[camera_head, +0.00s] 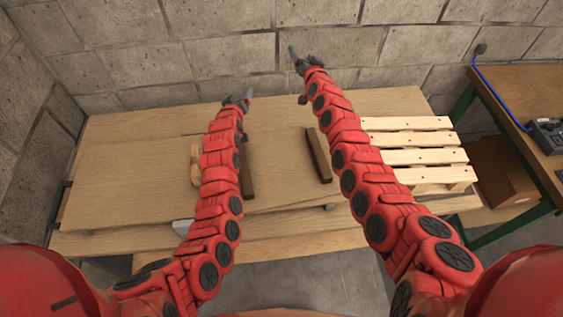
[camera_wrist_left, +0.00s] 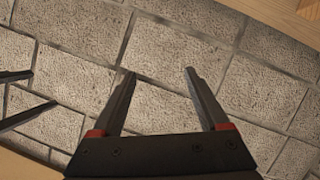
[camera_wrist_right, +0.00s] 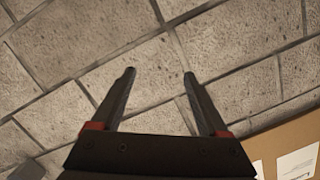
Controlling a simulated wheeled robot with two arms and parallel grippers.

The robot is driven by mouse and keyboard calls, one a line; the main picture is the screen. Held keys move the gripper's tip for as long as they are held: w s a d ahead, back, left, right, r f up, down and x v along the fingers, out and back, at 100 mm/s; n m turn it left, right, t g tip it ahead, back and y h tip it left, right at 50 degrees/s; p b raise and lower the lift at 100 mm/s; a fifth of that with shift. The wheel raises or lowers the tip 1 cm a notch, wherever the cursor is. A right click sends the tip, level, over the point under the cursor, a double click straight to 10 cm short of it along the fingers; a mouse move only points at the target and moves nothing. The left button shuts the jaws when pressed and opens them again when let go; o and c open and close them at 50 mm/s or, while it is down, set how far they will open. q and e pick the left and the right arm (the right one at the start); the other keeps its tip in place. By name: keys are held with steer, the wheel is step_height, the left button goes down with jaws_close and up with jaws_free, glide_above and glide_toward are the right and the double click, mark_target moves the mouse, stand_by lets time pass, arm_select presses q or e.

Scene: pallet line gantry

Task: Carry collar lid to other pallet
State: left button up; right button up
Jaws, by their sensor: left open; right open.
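A large flat wooden board (camera_head: 130,180) lies on the wooden bench, and I take it as the collar lid; its outline is partly hidden by my arms. Two dark wooden bars, one (camera_head: 247,175) beside my left arm and one (camera_head: 318,155) between my arms, lie across the wood. A pale slatted pallet (camera_head: 410,157) sits at the right; a second pallet cannot be made out. My left gripper (camera_head: 247,97) is open and empty past the board's far side. My right gripper (camera_head: 293,52) is open and empty, higher and further right, before the wall. Both wrist views show bare fingers.
A block wall (camera_head: 230,55) stands close behind the bench. A small light wooden piece (camera_head: 195,163) is left of my left arm. A brown box (camera_head: 500,170) sits below a side table (camera_head: 530,95) with a blue cable and a dark device at the right.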

steer(key=s+a+f+n+g+y, duration=0.2)
steer(key=s+a+n+g, duration=0.35)
steer(key=g, duration=0.25)
arm_select(q)
steer(key=s+r+m+g, duration=0.2)
steer(key=s+r+g, duration=0.1)
steer(key=s+g, duration=1)
steer(key=s, duration=0.2)
steer(key=shift+s+d+r+g+y, duration=0.2)
steer(key=shift+s+d+g+y, duration=0.15)
steer(key=shift+s+g+y, duration=0.05)
arm_select(e)
steer(key=s+d+f+g+h, duration=0.2)
steer(key=s+d+g, duration=0.2)
steer(key=s, duration=0.5)
steer(key=s+d+f+g+h, duration=0.2)
steer(key=s+d+g+h, duration=0.1)
steer(key=s+d, duration=0.5)
steer(key=shift+s+d+f+n+g+h, duration=0.3)
steer(key=shift+s+d+f+n+g, duration=0.1)
steer(key=shift+s, duration=0.3)
arm_select(q)
steer(key=shift+f, duration=0.1)
